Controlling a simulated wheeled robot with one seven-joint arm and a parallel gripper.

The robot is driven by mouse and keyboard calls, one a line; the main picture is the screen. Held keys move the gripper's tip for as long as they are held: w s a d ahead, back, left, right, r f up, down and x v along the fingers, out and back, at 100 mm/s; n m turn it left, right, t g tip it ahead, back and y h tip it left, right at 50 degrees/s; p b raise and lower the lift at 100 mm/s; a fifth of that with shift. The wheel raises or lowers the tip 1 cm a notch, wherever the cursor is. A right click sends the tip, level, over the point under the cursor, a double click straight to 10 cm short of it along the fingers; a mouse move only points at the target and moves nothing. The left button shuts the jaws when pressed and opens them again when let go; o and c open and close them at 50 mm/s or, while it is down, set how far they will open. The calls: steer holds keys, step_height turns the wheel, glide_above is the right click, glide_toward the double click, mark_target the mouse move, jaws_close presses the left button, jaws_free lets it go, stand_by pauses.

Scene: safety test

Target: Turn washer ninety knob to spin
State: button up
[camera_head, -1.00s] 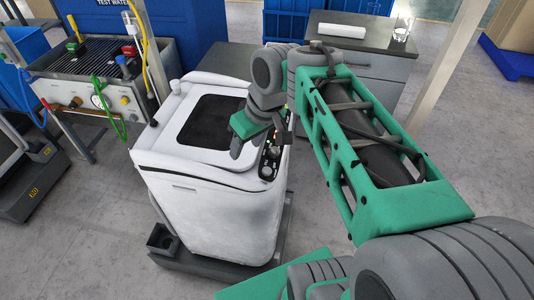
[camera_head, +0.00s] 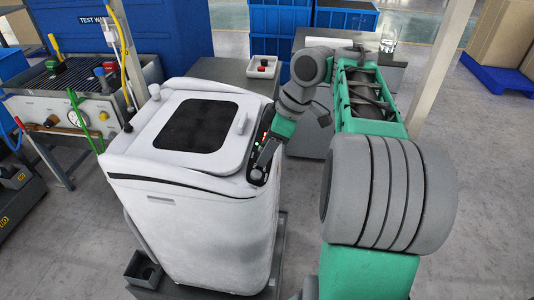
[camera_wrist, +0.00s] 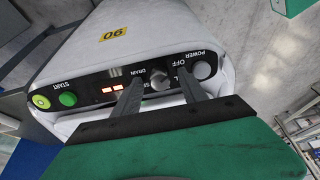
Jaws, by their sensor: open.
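The white washer (camera_head: 190,215) stands in the middle-left of the head view, with a dark window in its lid. In the wrist view its yellow label (camera_wrist: 113,34) reads 90. The grey knob (camera_wrist: 159,79) sits on the black control panel (camera_wrist: 95,89), beside the lettering DRAIN and a partly hidden word starting SP. My gripper (camera_wrist: 160,82) is open, its fingers apart with the knob between them in the picture. I cannot tell whether they touch it. In the head view my gripper (camera_head: 262,166) is at the panel's front end.
A grey round control (camera_wrist: 203,70) by POWER lies right beside one finger. Green START buttons (camera_wrist: 67,99) and a red display (camera_wrist: 112,89) are further left.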

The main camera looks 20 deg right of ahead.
jaws_close()
stand_by(0.5)
